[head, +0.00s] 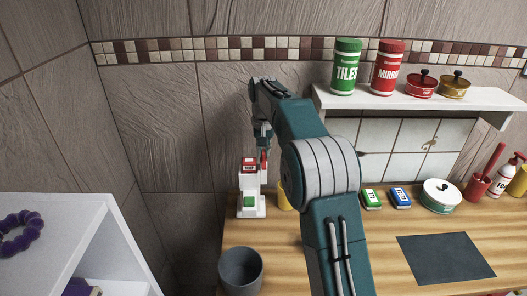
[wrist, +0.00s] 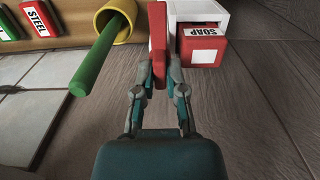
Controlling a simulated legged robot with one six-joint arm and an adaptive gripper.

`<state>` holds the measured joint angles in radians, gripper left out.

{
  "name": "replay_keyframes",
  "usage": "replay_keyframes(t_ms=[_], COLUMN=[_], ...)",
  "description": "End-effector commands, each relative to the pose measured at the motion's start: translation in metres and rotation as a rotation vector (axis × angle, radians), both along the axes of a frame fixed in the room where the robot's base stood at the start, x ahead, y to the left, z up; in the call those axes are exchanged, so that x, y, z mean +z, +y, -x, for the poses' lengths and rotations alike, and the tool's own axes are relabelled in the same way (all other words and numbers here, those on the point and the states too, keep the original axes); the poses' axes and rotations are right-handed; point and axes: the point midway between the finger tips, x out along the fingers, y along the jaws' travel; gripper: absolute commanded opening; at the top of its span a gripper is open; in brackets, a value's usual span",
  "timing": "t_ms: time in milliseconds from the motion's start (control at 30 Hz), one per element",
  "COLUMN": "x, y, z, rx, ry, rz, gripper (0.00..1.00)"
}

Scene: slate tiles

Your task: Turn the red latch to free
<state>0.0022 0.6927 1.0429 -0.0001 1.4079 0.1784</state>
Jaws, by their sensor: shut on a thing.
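The red latch (head: 264,160) is on the right side of a small white stand (head: 243,211) at the left end of the wooden counter. In the wrist view the red latch (wrist: 158,30) is a narrow bar beside the white housing (wrist: 203,10). A red block labelled SOAP (wrist: 203,50) sticks out of the housing; it also shows in the head view (head: 249,166). My gripper (wrist: 159,68) is shut on the latch, one finger on each side of it.
A yellow cup (wrist: 117,20) holding a green stick (wrist: 97,57) stands close beside the latch. A grey cup (head: 241,269) is at the counter's front left. A white shelf (head: 420,100) with jars is at the back right. A dark mat (head: 445,258) lies bare.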

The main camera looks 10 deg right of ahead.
Motion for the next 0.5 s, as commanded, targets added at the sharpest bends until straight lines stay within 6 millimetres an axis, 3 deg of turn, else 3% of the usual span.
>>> replay_keyframes(t_ms=[33,100,133,500], x=[0.0003,0.0003,0.0003,0.0017], y=[0.0007,0.0008,0.0008,0.0003], z=[-0.0022,-0.002,-0.0019,-0.0003], rx=[0.002,0.001,0.001,0.0], ry=[-0.009,-0.009,-0.008,-0.005], rz=[-0.001,0.0,-0.001,0.0], gripper=[0.0,0.38,0.5,0.5])
